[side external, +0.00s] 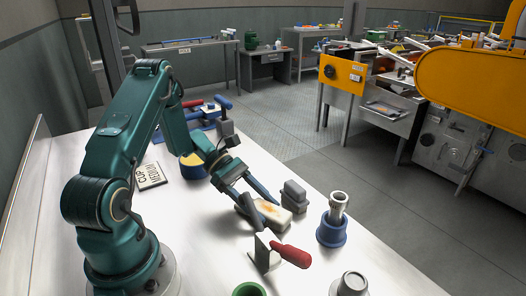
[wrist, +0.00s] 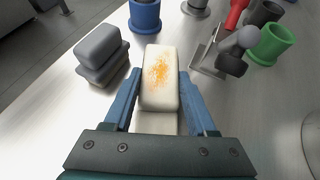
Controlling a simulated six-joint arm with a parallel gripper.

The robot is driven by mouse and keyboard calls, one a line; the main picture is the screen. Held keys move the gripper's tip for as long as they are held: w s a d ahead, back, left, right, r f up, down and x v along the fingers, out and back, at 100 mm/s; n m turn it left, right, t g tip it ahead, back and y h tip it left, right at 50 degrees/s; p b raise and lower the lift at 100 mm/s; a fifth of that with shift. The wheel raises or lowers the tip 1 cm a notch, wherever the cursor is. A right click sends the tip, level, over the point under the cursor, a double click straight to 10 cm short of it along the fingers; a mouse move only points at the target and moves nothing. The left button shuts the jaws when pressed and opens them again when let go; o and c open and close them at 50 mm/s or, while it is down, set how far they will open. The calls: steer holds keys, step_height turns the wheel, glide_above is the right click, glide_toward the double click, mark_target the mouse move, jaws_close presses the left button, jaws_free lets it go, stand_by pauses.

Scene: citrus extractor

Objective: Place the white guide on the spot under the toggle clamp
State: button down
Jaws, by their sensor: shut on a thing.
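My gripper (side external: 256,216) is shut on a pale white block with an orange stain on top, which I take for the white guide (side external: 278,216). In the wrist view the block (wrist: 160,72) lies between my two blue fingers, its long side pointing away from me. It is low over the white table; I cannot tell if it touches. A blue fixture with a red handle (side external: 192,103) stands behind my arm at the far left and may be the toggle clamp. The spot under it is hidden.
A grey stepped block (side external: 294,194) stands close beside the held block. A blue cup-shaped holder (side external: 332,232) with a metal piece in it is to the right. A red-handled metal tool (side external: 290,255) is in front. A yellow-topped blue round (side external: 193,166) and a label card (side external: 150,176) lie farther left.

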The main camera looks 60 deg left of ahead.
steer(key=shift+f, duration=0.15)
steer(key=shift+c, duration=1)
jaws_free()
steer(key=v, duration=0.6)
steer(key=shift+a, duration=0.3)
steer(key=shift+s+a+r, duration=0.15)
steer(key=shift+a+r, duration=0.1)
steer(key=shift+r, duration=0.1)
steer(key=shift+c, duration=1.2)
steer(key=shift+s+a+r, duration=0.1)
